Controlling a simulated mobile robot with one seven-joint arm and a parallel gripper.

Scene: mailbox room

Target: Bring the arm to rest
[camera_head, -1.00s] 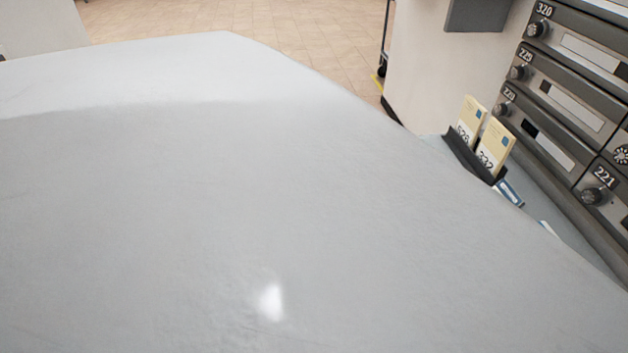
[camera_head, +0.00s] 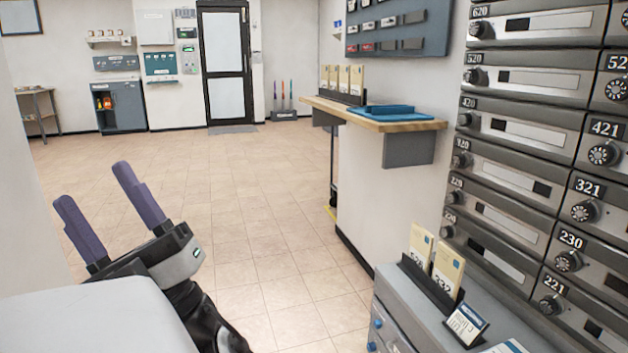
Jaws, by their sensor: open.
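My gripper (camera_head: 98,204) shows at the lower left of the head view. Its two purple-grey fingers point up and to the left and stand well apart. Nothing is between them. The black and grey wrist (camera_head: 165,262) is below the fingers, and a large pale grey part of my arm (camera_head: 90,320) fills the lower left corner. The gripper is over open tiled floor in the picture and touches nothing that I can see.
Grey mailboxes (camera_head: 528,80) with dials line the right. In front of them is a grey cabinet (camera_head: 385,290) with a black card holder (camera_head: 430,287). A wooden counter (camera_head: 385,121) holds a blue tray (camera_head: 380,111). The tiled floor (camera_head: 240,190) is free toward the black-framed door (camera_head: 226,65).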

